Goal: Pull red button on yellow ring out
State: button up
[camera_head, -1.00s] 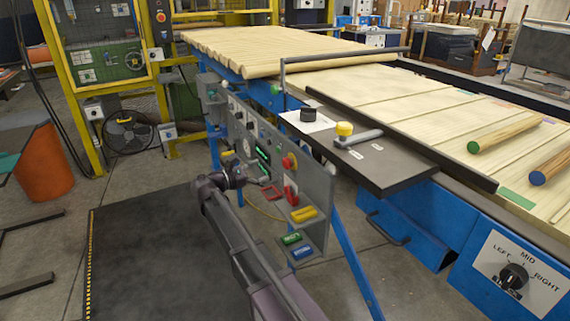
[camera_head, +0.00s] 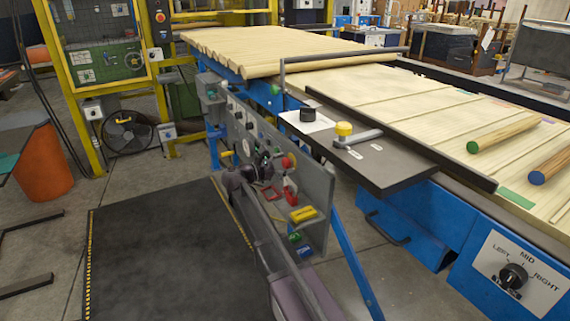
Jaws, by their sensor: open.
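The red button on its yellow ring (camera_head: 290,161) sits on the upper right part of the grey control panel (camera_head: 316,190). It is partly covered by my gripper (camera_head: 277,167). My gripper is dark, open and just left of the button at about its height. The fingertips are small and dark against the panel, so I cannot tell whether they touch the button or stand around it.
Below are a red handle (camera_head: 291,194), a yellow block (camera_head: 304,214) and a green button (camera_head: 295,237). A dark shelf (camera_head: 400,175) with a yellow knob (camera_head: 344,129) juts out right of the panel.

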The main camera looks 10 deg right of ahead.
grip_shut()
jog(key=shift+v, duration=1)
grip_release()
jog(key=v, duration=1.2)
